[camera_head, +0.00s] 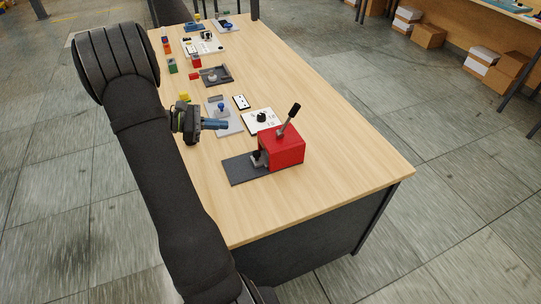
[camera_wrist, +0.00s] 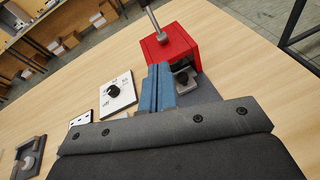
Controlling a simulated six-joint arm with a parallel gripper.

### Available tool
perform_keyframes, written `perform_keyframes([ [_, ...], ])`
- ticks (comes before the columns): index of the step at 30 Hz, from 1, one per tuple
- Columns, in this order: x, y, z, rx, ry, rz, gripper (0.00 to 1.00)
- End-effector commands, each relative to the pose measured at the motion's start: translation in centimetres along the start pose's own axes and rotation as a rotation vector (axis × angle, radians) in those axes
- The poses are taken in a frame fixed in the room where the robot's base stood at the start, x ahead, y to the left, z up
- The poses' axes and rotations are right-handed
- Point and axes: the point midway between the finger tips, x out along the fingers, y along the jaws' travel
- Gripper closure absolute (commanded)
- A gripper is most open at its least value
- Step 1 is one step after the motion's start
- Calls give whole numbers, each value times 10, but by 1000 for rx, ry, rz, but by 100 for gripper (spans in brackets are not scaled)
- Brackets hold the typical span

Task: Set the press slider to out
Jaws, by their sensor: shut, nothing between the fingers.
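The press is a red block (camera_head: 282,147) on a dark grey base plate (camera_head: 243,169), with a lever on top (camera_head: 289,119) that leans up and to the right in the head view. A small grey metal slider (camera_head: 258,158) sits at the block's front over the plate. In the wrist view the red block (camera_wrist: 170,47) is at the top and the slider (camera_wrist: 184,79) is just right of my fingers. My gripper (camera_head: 226,124) is shut and empty, with blue fingers side by side. In the wrist view its fingertips (camera_wrist: 158,70) point toward the red block. I cannot tell whether they touch anything.
A white dial panel with a black knob (camera_head: 262,117) stands behind the press. A grey plate with a blue knob (camera_head: 222,110) and a small white switch panel (camera_head: 241,102) are nearby. Several more fixtures and coloured blocks lie farther back. The right side of the table (camera_head: 345,160) is clear.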

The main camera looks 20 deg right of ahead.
Motion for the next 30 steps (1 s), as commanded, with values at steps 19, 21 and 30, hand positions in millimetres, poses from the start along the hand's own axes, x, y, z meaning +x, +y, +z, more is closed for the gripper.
perform_keyframes([
  [19, 18, -7, 12, -49, 195, -108, 54],
  [21, 25, -10, 17, -73, 329, -152, 54],
  [30, 24, -3, 45, -83, 817, -144, 54],
])
